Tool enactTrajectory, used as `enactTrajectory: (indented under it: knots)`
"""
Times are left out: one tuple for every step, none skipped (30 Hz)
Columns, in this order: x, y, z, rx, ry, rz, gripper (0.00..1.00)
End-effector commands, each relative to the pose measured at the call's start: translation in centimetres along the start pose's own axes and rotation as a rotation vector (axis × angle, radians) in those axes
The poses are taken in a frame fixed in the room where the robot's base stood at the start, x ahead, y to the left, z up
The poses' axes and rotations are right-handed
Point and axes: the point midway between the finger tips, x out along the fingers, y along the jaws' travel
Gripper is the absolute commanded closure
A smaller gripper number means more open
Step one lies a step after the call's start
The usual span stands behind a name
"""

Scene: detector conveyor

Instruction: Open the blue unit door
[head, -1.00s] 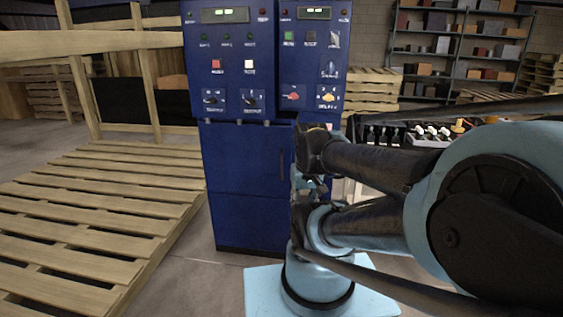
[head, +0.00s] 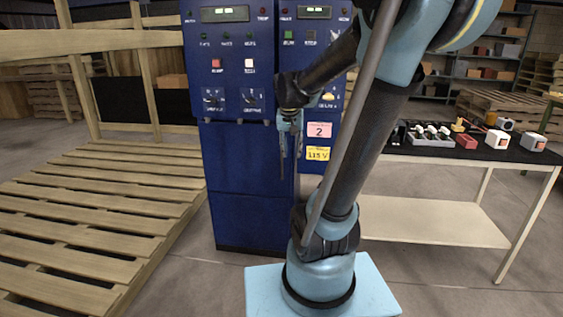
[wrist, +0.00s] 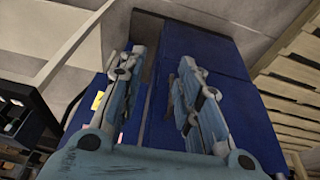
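The blue unit (head: 228,70) stands upright in the head view, with controls above and plain blue panels below. The blue unit door (head: 240,160) is the lower left panel and looks shut. Its thin dark handle (head: 281,166) is at the panel's right edge, partly behind my gripper. My gripper (head: 290,155) hangs fingers down in front of this edge. In the wrist view my gripper (wrist: 156,60) is open, its two fingers apart, with blue panels (wrist: 208,50) beyond. I cannot tell whether the handle is between the fingers or touched.
A wooden pallet (head: 95,205) lies on the floor at the left. A table (head: 465,155) with small parts stands at the right. Pink and yellow labels (head: 318,153) are on the unit's right section.

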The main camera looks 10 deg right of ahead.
Motion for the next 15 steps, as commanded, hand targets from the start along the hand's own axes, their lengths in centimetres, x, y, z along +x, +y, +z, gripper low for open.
enactTrajectory:
  knots:
    - [0.1,-0.8,-1.8,0.016,0.008,0.005,0.69]
    - [0.2,-1.2,-2.7,0.029,0.013,0.008,0.69]
    - [0.3,-1.7,-3.9,0.044,0.019,0.011,0.69]
    - [0.5,-2.1,-4.8,0.058,0.024,0.014,0.69]
    - [0.7,-2.5,-5.7,0.069,0.03,0.017,0.69]
    - [0.9,-3.1,-6.9,0.085,0.037,0.021,0.69]
    - [1.1,-3.5,-7.8,0.097,0.042,0.023,0.69]
    - [1.3,-4.0,-8.6,0.108,0.046,0.024,0.69]
    - [1.6,-4.5,-9.7,0.124,0.053,0.027,0.69]
    - [1.8,-4.9,-10.5,0.134,0.058,0.03,0.69]
    - [2.1,-5.3,-11.2,0.146,0.062,0.032,0.69]
    - [2.4,-5.8,-12.1,0.159,0.068,0.034,0.69]
    - [2.6,-6.2,-12.7,0.168,0.072,0.035,0.69]
    - [2.8,-6.5,-13.3,0.176,0.075,0.036,0.69]
    - [3.1,-6.9,-13.9,0.187,0.08,0.037,0.69]
